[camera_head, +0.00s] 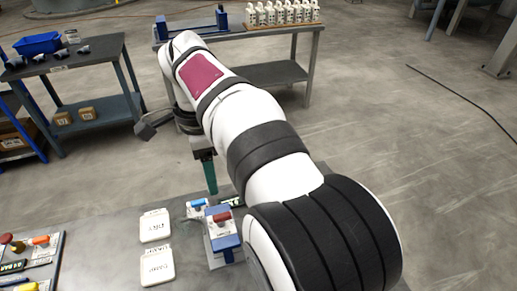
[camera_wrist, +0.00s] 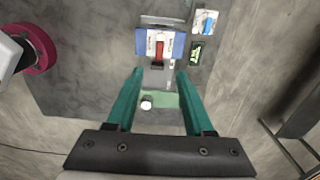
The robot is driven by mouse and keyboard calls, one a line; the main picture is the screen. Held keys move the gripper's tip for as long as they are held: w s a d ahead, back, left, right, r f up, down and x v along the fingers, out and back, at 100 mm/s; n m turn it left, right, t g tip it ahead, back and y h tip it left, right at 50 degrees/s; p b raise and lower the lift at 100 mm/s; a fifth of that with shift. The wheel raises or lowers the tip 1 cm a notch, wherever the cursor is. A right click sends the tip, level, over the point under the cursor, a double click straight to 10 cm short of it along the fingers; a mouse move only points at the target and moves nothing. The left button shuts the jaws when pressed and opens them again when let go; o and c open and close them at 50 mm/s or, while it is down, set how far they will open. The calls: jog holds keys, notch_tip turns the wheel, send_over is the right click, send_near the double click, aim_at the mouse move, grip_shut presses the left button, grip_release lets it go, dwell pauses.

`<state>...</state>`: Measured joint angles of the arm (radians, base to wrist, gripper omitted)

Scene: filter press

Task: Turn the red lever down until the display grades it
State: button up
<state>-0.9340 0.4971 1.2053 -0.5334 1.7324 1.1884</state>
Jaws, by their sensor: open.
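In the wrist view the red lever (camera_wrist: 159,50) stands at the top middle, between two white labels on the blue unit (camera_wrist: 178,44). A small dark display with green marks (camera_wrist: 196,52) lies just right of the unit. My gripper (camera_wrist: 159,74) is open, its two green fingers apart and empty, pointing toward the unit. In the head view one green finger (camera_head: 209,176) shows above the table behind the lever, apart from it. My arm hides part of the table.
A second small unit with a blue lever (camera_head: 197,203) stands beside the press. Two white labelled pads (camera_head: 156,226) (camera_head: 157,267) lie to its left. A tray with coloured items (camera_head: 35,255) is at the far left. Other tables stand behind.

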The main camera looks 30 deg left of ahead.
aim_at(219, 216)
notch_tip(219, 216, down, 14)
dwell(0.3)
grip_shut()
